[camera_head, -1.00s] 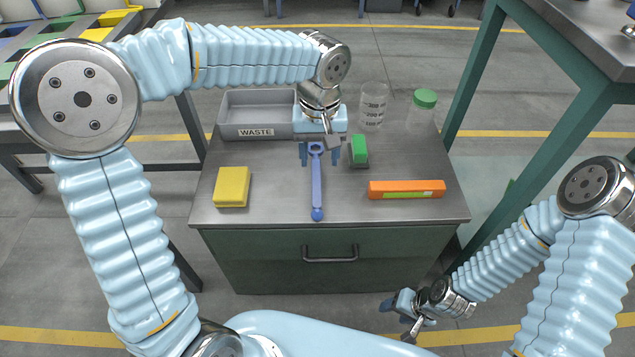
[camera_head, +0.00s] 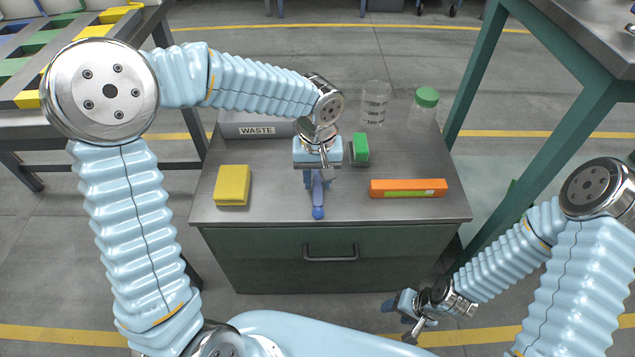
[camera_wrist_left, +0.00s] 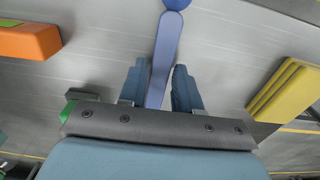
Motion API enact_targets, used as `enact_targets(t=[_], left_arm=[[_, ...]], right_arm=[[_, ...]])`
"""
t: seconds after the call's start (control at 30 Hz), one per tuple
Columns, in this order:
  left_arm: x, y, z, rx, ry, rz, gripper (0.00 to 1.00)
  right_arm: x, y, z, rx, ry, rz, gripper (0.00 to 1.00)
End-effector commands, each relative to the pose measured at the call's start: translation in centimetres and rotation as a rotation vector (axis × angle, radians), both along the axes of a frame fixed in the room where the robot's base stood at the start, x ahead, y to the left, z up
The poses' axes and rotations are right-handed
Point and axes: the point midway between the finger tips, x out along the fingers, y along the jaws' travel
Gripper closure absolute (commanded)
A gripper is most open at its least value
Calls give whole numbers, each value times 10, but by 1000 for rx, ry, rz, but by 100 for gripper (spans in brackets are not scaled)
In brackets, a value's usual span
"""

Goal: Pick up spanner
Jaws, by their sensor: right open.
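The blue spanner (camera_head: 318,206) lies on the grey cabinet top, with its rounded end toward the front edge. It also shows in the left wrist view (camera_wrist_left: 167,45), running between the two fingers. My left gripper (camera_head: 317,181) points down over the spanner's handle and hides its far part. Its blue fingers (camera_wrist_left: 160,80) are open, one on each side of the handle, with gaps still visible. My right gripper (camera_head: 401,318) is open and empty, low in front of the cabinet at the right.
A yellow block (camera_head: 233,185) lies left of the spanner and an orange box (camera_head: 408,188) right. A green-topped block (camera_head: 361,148), a beaker (camera_head: 375,103), a green-lidded jar (camera_head: 426,98) and the WASTE tray (camera_head: 256,131) stand behind. The front strip is clear.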

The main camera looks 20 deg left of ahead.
Motion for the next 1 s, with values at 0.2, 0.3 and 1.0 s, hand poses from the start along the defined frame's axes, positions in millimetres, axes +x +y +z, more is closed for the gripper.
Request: enact_targets(t=[0.2,0.3,1.0], left_arm=[[0,0,0,0,0,0,100],[0,0,0,0,0,0,100],[-7,-5,43,0,-4,-3,100]], right_arm=[[0,0,0,0,0,0,45],[0,0,0,0,0,0,45],[-1,1,4,2,1,3,45]])
